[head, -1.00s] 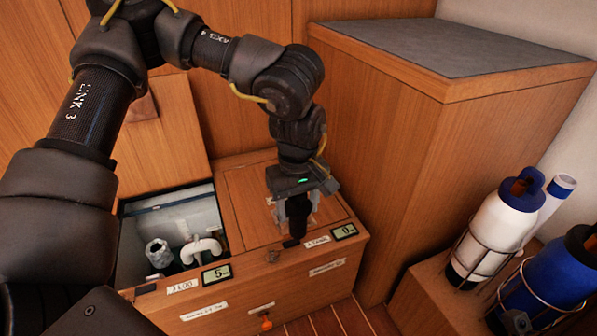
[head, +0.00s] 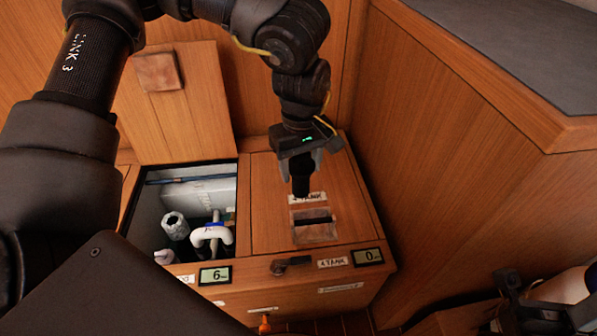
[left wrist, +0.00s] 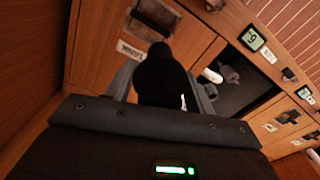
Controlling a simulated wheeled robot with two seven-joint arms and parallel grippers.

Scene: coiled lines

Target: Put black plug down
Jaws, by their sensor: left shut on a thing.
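My left gripper (head: 300,168) is shut on the black plug (head: 300,182), which points down over the wooden lid on the right of the tank box. In the left wrist view the plug (left wrist: 163,75) is a dark rounded block between the fingers (left wrist: 160,88). Its lower end shows near a white label on the lid; I cannot tell whether it touches. A dark jointed part (head: 530,300) at the lower right may be my right gripper; its jaws are unclear.
The open compartment (head: 238,210) on the left holds white pipe fittings (head: 210,235). Displays (head: 214,275) and a dark latch (head: 291,263) line the front edge. A tall wooden cabinet (head: 450,160) stands right.

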